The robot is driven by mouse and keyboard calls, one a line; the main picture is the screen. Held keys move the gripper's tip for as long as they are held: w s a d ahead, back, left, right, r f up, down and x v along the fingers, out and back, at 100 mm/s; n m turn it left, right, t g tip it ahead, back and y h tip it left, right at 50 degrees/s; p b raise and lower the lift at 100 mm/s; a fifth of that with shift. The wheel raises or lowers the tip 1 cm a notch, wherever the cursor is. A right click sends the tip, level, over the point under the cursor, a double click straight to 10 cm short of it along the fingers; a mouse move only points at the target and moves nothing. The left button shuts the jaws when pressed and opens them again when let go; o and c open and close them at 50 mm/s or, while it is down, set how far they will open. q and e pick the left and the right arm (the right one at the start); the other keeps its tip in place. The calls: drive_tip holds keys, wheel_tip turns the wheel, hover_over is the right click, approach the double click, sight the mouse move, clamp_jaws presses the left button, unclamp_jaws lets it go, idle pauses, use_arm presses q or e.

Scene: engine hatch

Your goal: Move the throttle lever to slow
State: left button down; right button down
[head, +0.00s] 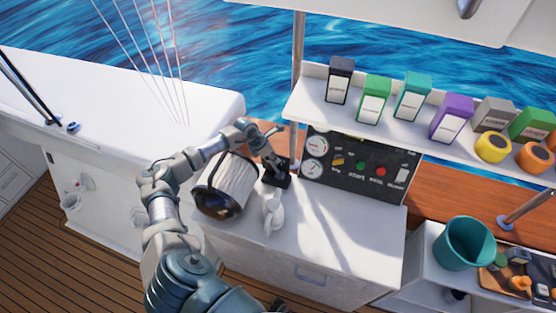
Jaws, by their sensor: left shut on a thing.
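My left gripper (274,170) reaches over the white counter from the left, fingers pointing down. It is shut on the throttle lever at its black mount (284,180), just left of the dark engine panel (345,180). The fingers and wrist hide most of the lever, so its exact angle cannot be told. The panel has two white gauges, a yellow switch, and a green and a red button. My right gripper is not in view.
A ribbed white, dark-ended cylinder (228,182) lies close beside my left forearm. A small white object (273,212) stands in front of the mount. A shelf (310,95) of boxes is above the panel. A teal bucket (463,244) stands right. The counter's front right is clear.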

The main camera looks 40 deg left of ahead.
use_arm(q)
drive_tip(key=shift+s+a+f, duration=0.1)
drive_tip(key=shift+s, duration=0.15)
drive_tip(key=c, duration=1.5)
unclamp_jaws()
drive_tip(key=shift+a, duration=0.1)
drive_tip(key=o, duration=0.4)
drive_tip(key=shift+s+a, duration=0.15)
drive_tip(key=shift+s, duration=0.1)
drive_tip(key=shift+c, duration=0.2)
drive_tip(key=shift+s+a+r, duration=0.1)
drive_tip(key=shift+s+r, duration=0.1)
drive_tip(key=shift+s, duration=0.1)
drive_tip(key=shift+s+r, duration=0.1)
drive_tip(key=shift+s, duration=0.1)
drive_tip(key=shift+w, duration=0.15)
drive_tip(key=shift+w+f, duration=0.2)
drive_tip(key=shift+d+r, duration=0.2)
drive_tip(key=shift+r, duration=0.15)
drive_tip(key=v, duration=1.1)
drive_tip(key=shift+a, duration=0.2)
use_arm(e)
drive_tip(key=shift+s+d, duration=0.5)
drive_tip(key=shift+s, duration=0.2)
use_arm(q)
drive_tip(key=shift+s+f, duration=0.1)
